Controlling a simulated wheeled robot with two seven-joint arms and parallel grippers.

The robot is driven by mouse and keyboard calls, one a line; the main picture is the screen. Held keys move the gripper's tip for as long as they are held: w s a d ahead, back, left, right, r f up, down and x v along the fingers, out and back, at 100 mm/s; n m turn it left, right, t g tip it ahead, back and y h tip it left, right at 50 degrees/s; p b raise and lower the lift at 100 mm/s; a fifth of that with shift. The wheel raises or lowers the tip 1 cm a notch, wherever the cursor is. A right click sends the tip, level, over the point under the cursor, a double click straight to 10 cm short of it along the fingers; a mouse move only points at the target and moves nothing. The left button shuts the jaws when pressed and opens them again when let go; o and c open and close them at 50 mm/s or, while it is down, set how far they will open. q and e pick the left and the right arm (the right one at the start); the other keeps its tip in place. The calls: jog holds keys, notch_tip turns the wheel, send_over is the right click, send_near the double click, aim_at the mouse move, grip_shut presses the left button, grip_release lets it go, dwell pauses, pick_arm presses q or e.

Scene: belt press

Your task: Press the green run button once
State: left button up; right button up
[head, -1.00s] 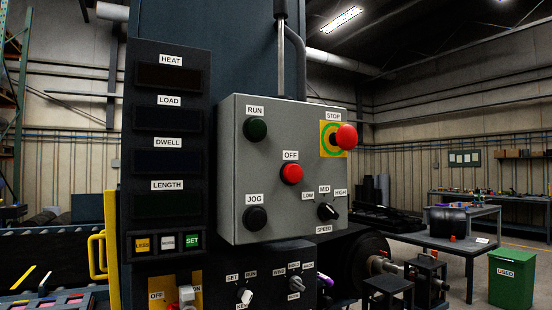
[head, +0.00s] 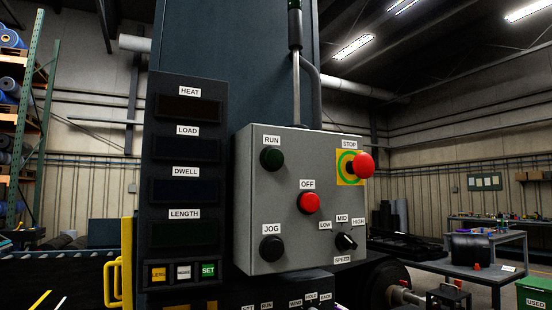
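The green run button (head: 271,158) is a dark green round button under the RUN label, at the upper left of the grey control box (head: 322,246). It looks unlit. On the same box are the red OFF button (head: 308,203), the black JOG button (head: 272,248), the red mushroom STOP button (head: 363,165) on a yellow plate, and the black SPEED selector knob (head: 346,241). Neither of my grippers shows in the head view, and nothing covers the run button.
Left of the box is a dark panel with blank HEAT, LOAD, DWELL and LENGTH displays (head: 188,148). Below them are small LESS, white and SET buttons (head: 208,270). A yellow handle (head: 113,281) stands at the left. A table (head: 484,272) and green USED bin (head: 535,294) are at the right.

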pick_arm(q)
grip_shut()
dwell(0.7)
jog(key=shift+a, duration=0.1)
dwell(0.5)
